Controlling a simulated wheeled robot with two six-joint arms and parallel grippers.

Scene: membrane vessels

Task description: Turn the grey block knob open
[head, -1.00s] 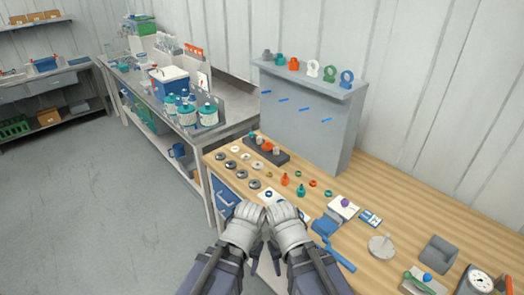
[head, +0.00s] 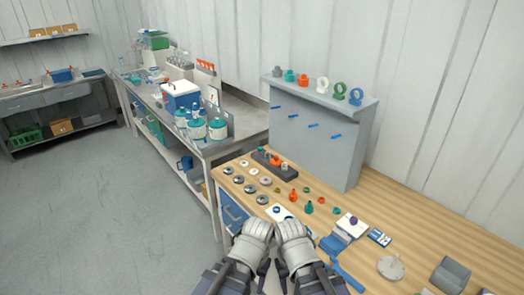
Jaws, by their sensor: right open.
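A dark grey block (head: 273,166) lies near the back left of the wooden bench, with orange and pale parts on it. A lighter grey block (head: 451,275) sits at the front right of the bench. I cannot tell which of these bears the knob, or how a knob is turned. My left gripper (head: 258,231) and right gripper (head: 292,231) are side by side at the bottom centre, in front of the bench edge and apart from both blocks. The right one is open with nothing seen in it. The left one's jaws are too small to read.
The wooden bench (head: 400,215) carries washers, small coloured fittings, a blue clamp-like tool (head: 336,243) and a round grey disc (head: 391,267). A grey panel (head: 320,135) with blue pegs stands behind. A steel bench (head: 240,125) with bottles is at left. The floor (head: 90,210) is clear.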

